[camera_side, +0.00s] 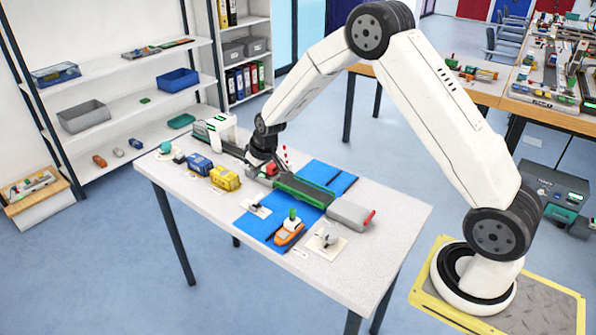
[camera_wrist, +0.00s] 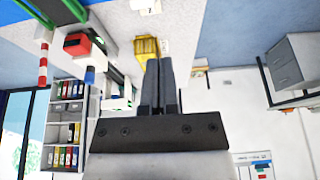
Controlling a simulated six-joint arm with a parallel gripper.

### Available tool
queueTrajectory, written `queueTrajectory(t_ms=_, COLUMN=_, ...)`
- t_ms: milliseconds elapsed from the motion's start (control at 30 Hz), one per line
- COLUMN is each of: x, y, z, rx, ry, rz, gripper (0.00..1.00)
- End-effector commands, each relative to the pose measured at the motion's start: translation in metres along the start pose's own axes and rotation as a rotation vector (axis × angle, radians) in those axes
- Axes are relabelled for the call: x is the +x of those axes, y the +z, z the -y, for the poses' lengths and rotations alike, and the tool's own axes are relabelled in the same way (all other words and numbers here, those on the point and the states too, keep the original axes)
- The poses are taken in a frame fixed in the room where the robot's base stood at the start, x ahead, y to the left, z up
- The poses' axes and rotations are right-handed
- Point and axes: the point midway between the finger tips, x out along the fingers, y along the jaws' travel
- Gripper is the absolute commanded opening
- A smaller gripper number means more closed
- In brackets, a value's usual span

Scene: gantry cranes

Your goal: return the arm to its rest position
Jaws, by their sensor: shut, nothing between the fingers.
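My arm reaches from its base at the right up and over to the far side of the white table (camera_side: 170,185). My gripper (camera_side: 260,166) is low over the table, beside a small red block (camera_side: 271,169) and a red-and-white striped post (camera_side: 285,156). Its fingers look small and partly hidden there. In the wrist view my gripper (camera_wrist: 160,62) shows its two dark fingers together, with nothing between them. Their tips overlap a yellow toy (camera_wrist: 146,46) in that picture; I cannot tell the distance.
A yellow toy (camera_side: 224,178) and a blue one (camera_side: 199,163) stand left of the gripper. A long dark-green piece (camera_side: 303,190) and a grey block (camera_side: 350,215) lie to its right. An orange boat (camera_side: 289,232) sits on a blue mat (camera_side: 258,227). Space above the table's front is free.

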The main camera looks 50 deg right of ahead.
Motion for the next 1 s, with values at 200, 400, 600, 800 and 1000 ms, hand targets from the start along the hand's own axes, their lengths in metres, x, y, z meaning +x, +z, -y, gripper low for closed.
queueTrajectory(t_ms=200, x=-0.045, y=0.035, z=0.019, rx=-0.001, ry=-0.002, rz=0.029, gripper=0.00)
queueTrajectory(t_ms=400, x=-0.081, y=0.075, z=0.035, rx=0.000, ry=-0.003, rz=0.058, gripper=0.00)
queueTrajectory(t_ms=600, x=-0.113, y=0.121, z=0.048, rx=-0.002, ry=-0.002, rz=0.086, gripper=0.00)
queueTrajectory(t_ms=800, x=-0.140, y=0.172, z=0.057, rx=-0.001, ry=0.001, rz=0.114, gripper=0.00)
queueTrajectory(t_ms=1000, x=-0.155, y=0.209, z=0.062, rx=-0.001, ry=0.003, rz=0.133, gripper=0.00)
